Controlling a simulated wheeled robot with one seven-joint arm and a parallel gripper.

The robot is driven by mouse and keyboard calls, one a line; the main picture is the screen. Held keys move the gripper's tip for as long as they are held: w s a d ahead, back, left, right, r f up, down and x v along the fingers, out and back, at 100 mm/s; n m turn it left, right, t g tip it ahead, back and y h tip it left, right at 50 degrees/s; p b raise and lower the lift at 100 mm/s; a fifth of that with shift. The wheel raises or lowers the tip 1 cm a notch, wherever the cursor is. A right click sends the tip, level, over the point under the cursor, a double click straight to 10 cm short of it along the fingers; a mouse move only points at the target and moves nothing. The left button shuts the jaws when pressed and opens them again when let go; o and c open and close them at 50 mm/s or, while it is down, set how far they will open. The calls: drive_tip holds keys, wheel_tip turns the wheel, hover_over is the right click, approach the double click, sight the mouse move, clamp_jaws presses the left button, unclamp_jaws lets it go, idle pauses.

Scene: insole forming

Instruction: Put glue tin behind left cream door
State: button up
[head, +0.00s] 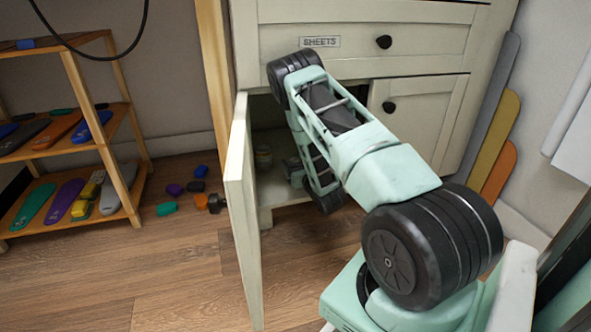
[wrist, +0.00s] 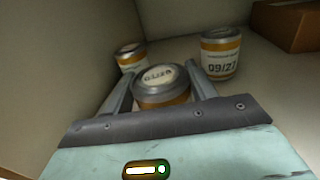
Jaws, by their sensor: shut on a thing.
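The left cream door (head: 241,205) of the cabinet stands swung open toward me. My arm reaches through the opening into the left compartment. My gripper (wrist: 162,82) is shut on a glue tin (wrist: 163,94) with an orange and white band and a grey lid, inside the cabinet. Its lid carries a printed label, hard to read. I cannot tell whether its base touches the cabinet floor. In the head view the gripper end is mostly hidden by my own arm.
Two similar tins stand beyond the held one, a left tin (wrist: 130,57) and a right tin (wrist: 219,53) marked 09/27. A brown box (wrist: 286,25) sits at the back right. The right door (head: 412,117) is shut below the SHEETS drawer (head: 365,43). A wooden shelf (head: 107,150) holds insoles.

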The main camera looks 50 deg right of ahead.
drive_tip(key=o, duration=1.1)
drive_tip(key=shift+r, duration=0.1)
drive_tip(key=p+v, duration=0.5)
drive_tip(key=v, duration=0.2)
drive_tip(key=shift+s, duration=0.25)
